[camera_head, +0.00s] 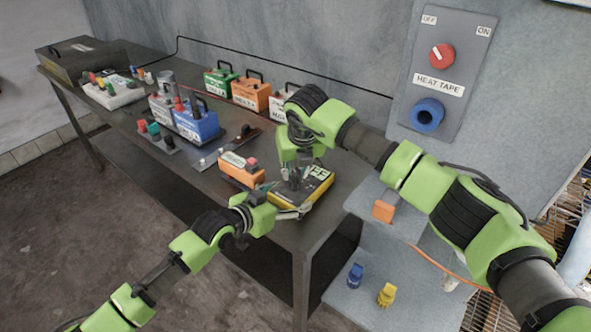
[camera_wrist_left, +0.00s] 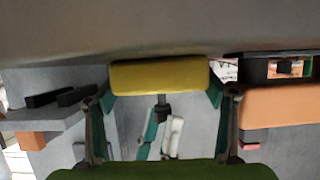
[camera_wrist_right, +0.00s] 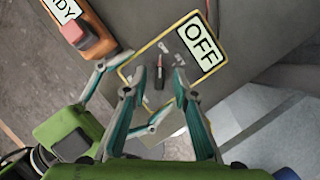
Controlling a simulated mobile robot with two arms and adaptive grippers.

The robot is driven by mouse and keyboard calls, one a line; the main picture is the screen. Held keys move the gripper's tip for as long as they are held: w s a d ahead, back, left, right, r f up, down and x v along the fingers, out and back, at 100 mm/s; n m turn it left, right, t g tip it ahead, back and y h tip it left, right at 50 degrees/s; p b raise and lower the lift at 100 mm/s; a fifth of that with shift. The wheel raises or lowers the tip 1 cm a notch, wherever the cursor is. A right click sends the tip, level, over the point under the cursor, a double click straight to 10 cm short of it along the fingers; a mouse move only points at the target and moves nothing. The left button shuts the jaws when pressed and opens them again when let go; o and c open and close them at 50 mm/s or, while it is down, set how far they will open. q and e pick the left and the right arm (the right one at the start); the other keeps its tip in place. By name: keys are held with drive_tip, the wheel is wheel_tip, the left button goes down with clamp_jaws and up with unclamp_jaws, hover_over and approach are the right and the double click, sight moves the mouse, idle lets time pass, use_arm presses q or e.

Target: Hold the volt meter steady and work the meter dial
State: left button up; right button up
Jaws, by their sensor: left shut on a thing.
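The volt meter (camera_head: 318,191) is a dark box with a yellow rim and an OFF label, lying at the table's near right end. My left gripper (camera_head: 284,201) is shut on the meter's near left side; its fingers bracket the yellow side (camera_wrist_left: 160,75) in the left wrist view. My right gripper (camera_head: 294,178) points down over the meter's face. In the right wrist view its fingers (camera_wrist_right: 156,86) are apart, with the dark, red-tipped meter dial (camera_wrist_right: 159,71) between their tips. I cannot tell whether they touch the dial.
Blue, green and orange cased units stand farther along the table (camera_head: 215,165). The HEAT TAPE panel (camera_head: 440,75) is on the wall to the right. The floor at left is clear.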

use_arm(q)
drive_tip(key=shift+f, duration=0.1)
use_arm(e)
clamp_jaws()
drive_tip(key=shift+m, duration=0.3)
drive_tip(key=m+h, duration=0.1)
drive_tip(key=m, duration=0.1)
drive_tip(key=m+h, duration=0.1)
drive_tip(key=m, duration=0.1)
drive_tip(key=shift+a+m, duration=0.2)
drive_tip(key=shift+m, duration=0.1)
drive_tip(key=shift+a+m+g+h, duration=0.15)
drive_tip(key=shift+m+h, duration=0.3)
drive_tip(key=shift+m, duration=0.7)
drive_tip(key=shift+d+m+g+h, duration=0.15)
drive_tip(key=shift+m+h, duration=0.3)
drive_tip(key=shift+m, duration=0.7)
drive_tip(key=shift+w, duration=0.1)
unclamp_jaws()
